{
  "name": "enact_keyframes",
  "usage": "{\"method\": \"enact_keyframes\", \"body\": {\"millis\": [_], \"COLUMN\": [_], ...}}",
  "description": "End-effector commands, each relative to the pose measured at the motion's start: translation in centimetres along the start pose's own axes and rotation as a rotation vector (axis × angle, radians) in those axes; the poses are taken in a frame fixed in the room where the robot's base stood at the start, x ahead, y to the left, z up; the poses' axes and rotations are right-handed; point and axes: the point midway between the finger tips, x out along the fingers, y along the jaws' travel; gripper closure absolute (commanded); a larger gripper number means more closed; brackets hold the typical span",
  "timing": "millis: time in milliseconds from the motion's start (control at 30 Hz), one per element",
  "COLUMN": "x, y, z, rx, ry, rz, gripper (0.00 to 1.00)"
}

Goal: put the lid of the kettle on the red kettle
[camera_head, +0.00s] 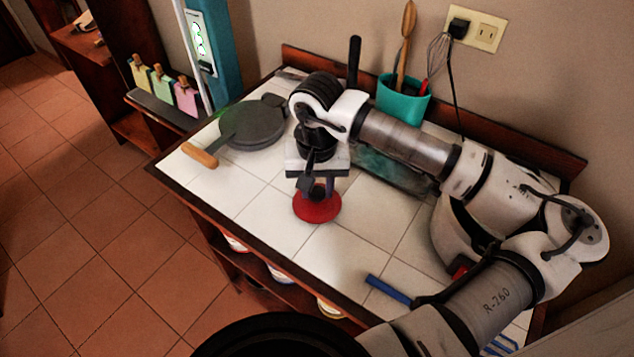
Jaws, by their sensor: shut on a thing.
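My gripper (317,187) points down over the tiled counter, near its front edge. Its fingers are shut on the dark knob of a round red lid (317,208). The lid looks level; I cannot tell whether it touches the tiles or hangs just above them. The body of the red kettle does not show clearly. A small red patch (460,269) shows beside my arm at the right, but I cannot tell what it belongs to. My arm hides part of the counter's back and right side.
A dark pan (252,125) with a wooden handle lies left of my gripper. A teal utensil holder (403,104) stands at the back wall, and a dark greenish block-like thing (392,172) lies behind my gripper. A blue handle (388,289) lies at front right. Tiles left of the lid are clear.

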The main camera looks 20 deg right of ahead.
Motion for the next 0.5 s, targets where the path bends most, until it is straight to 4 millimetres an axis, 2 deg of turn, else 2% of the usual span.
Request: {"method": "enact_keyframes", "body": {"millis": [300, 333, 500], "x": [0.43, 0.38, 0.26], "y": [0.03, 0.03, 0.02], "z": [-0.03, -0.03, -0.02], "rx": [0.001, 0.001, 0.001], "ry": [0.001, 0.001, 0.0], "rz": [0.001, 0.001, 0.0], "gripper": [0.95, 0.67, 0.46]}}
